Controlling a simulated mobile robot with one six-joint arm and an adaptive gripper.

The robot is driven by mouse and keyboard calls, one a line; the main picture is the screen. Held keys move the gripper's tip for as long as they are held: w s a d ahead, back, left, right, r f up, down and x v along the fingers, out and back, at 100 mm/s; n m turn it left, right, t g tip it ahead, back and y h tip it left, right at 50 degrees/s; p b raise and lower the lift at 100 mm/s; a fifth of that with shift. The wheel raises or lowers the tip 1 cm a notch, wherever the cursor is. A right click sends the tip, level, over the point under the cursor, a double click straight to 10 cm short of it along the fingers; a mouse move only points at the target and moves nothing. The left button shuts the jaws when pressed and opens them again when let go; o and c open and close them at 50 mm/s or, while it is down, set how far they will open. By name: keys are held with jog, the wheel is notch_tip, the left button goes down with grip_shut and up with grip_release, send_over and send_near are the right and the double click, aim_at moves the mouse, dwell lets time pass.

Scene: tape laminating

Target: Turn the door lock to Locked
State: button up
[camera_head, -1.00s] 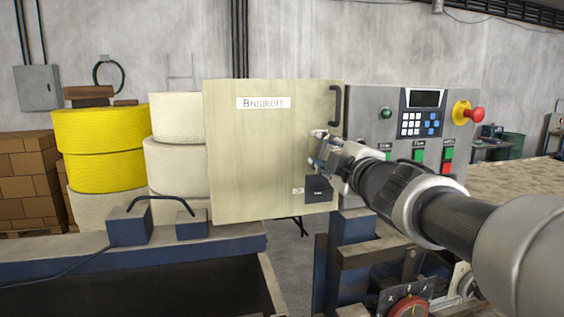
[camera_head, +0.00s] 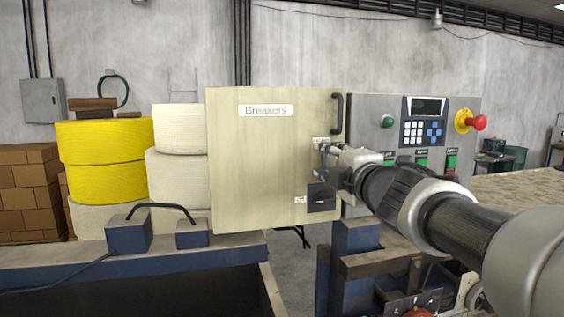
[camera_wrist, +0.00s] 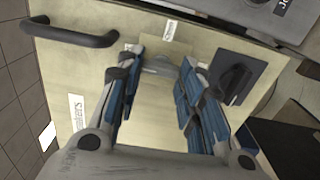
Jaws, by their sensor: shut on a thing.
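The door lock (camera_wrist: 163,66) is a small silver piece on the cream "Breakers" door (camera_head: 240,180). In the wrist view it sits between my gripper's fingertips (camera_wrist: 162,58), under a small label (camera_wrist: 170,31). My gripper (camera_head: 323,150) is shut on the lock, at the right side of the door in the head view. The fingers hide much of the lock, and I cannot read its setting or the label.
A black rotary switch (camera_head: 321,197) sits just below my gripper; it also shows in the wrist view (camera_wrist: 236,80). A black door handle (camera_head: 338,115) is above. A control panel (camera_head: 385,108) with a red emergency button (camera_head: 478,122) stands to the right.

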jog(key=o, duration=1.1)
jog(key=shift+c, duration=0.2)
jog(key=s+d, duration=0.2)
jog(key=s, duration=0.9)
jog(key=shift+s+d, duration=0.15)
jog(key=shift+s, duration=0.25)
